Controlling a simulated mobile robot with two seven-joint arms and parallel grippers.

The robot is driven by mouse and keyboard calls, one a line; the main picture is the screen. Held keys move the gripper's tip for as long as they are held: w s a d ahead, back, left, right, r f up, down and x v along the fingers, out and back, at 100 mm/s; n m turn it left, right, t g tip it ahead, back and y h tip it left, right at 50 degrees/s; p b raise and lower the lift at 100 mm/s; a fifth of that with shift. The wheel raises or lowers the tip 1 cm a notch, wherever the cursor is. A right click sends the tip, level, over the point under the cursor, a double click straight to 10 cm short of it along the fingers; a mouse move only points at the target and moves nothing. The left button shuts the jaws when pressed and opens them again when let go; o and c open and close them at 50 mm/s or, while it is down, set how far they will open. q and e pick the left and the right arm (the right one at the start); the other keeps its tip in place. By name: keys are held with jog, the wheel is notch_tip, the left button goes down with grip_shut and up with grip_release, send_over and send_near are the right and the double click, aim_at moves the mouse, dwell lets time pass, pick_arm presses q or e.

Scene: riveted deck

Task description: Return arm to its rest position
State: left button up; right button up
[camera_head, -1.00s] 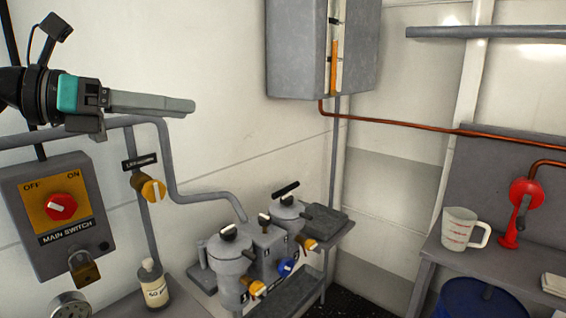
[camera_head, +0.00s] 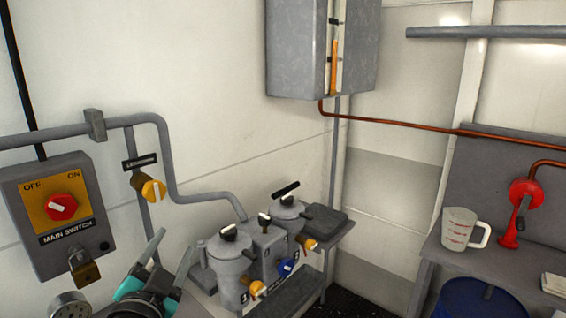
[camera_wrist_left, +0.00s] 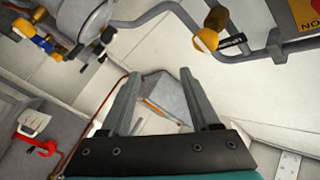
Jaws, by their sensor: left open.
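My left gripper (camera_head: 174,244) is low at the left in the head view, in front of the bench and below the main switch box (camera_head: 28,226). Its two grey fingers point up, spread apart with nothing between them. The left wrist view also shows the open gripper (camera_wrist_left: 158,76), with empty space between the fingers. The red main switch knob (camera_head: 61,207) sits on its yellow plate, clear of the gripper. My right gripper is in neither view.
The twin grey filter unit (camera_head: 228,258) stands just right of the gripper. A yellow valve knob (camera_head: 153,190) on the pipe is above it. A padlock (camera_head: 83,268) and gauge (camera_head: 70,306) are to its left. A cabinet (camera_head: 296,55) hangs above; a jug (camera_head: 459,229) stands far right.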

pick_arm(q)
jog(key=s+f+n+g, duration=0.4)
jog(key=s+f+g, duration=0.55)
jog(key=f, duration=0.65)
jog(key=s+d+f+n+g, duration=0.1)
jog(key=s+f+g, duration=0.15)
jog(key=s, duration=0.35)
jog(key=s+d+f+g, duration=0.1)
jog(key=s+f, duration=0.3)
jog(key=s, duration=0.2)
jog(key=s+d+f+n+g, duration=0.1)
jog(key=s+d+f+g, duration=0.15)
jog(key=s, duration=0.35)
notch_tip(320, 180, down, 24)
jog(key=s+a+r+b, duration=0.1)
jog(key=s, duration=0.1)
jog(key=s+a+f+g, duration=0.1)
jog(key=s+a+f, duration=0.1)
jog(key=s+f, duration=1.2)
jog(key=shift+s+a+g+h+b, duration=0.3)
jog(key=shift+a+g+b, duration=0.05)
jog(key=shift+a+b, duration=0.05)
